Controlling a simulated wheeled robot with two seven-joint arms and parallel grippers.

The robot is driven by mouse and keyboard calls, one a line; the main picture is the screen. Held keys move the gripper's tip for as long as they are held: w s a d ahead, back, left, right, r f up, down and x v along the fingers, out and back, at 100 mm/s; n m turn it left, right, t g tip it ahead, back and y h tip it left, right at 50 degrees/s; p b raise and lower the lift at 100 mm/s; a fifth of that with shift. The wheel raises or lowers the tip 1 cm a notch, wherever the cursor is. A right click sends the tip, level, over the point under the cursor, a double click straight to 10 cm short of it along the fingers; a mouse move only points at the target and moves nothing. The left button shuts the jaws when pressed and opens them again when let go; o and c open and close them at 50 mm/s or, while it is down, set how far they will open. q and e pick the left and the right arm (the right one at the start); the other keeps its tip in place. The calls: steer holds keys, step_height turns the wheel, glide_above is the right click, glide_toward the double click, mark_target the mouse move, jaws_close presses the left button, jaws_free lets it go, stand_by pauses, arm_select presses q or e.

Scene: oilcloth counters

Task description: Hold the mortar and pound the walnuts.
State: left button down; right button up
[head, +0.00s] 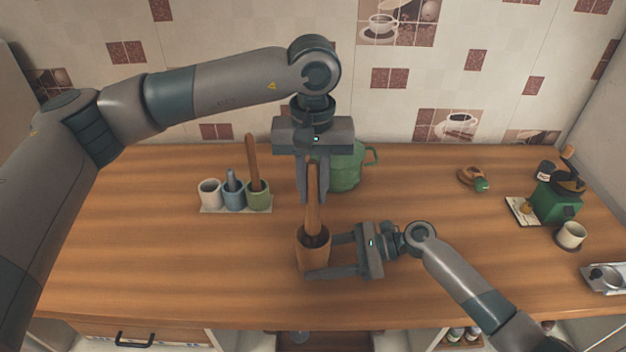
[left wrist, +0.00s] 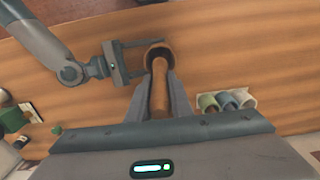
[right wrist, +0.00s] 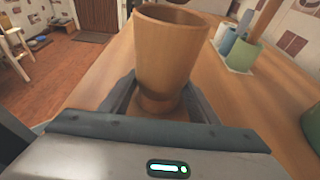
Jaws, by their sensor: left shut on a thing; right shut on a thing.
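The wooden mortar (head: 313,262) stands upright on the counter in the head view. My right gripper (head: 328,257) is shut on it from the right, one finger on each side. In the right wrist view the mortar (right wrist: 168,55) rises between the fingers. My left gripper (head: 312,192), above it, points down and is shut on the wooden pestle (head: 313,212). The pestle's lower end is inside the mortar's mouth. The left wrist view shows the pestle (left wrist: 159,90) running into the mortar (left wrist: 152,50). No walnuts can be made out; the mortar's inside is dark and partly hidden.
A tray (head: 236,210) with several cups, one holding a wooden stick, stands to the left. A green pot (head: 345,170) is behind my left gripper. A green grinder (head: 556,200) and a cup (head: 571,235) stand at the right. The counter's left front is clear.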

mark_target(315, 219)
arm_select(q)
steer(key=shift+f, duration=2.8)
steer(key=shift+f, duration=0.15)
steer(key=shift+f, duration=0.3)
steer(key=shift+f, duration=1.3)
steer(key=shift+r, duration=0.15)
steer(key=shift+r, duration=0.85)
steer(key=shift+w+d+r, duration=0.25)
steer(key=shift+d+r, duration=0.05)
steer(key=shift+f, duration=1.3)
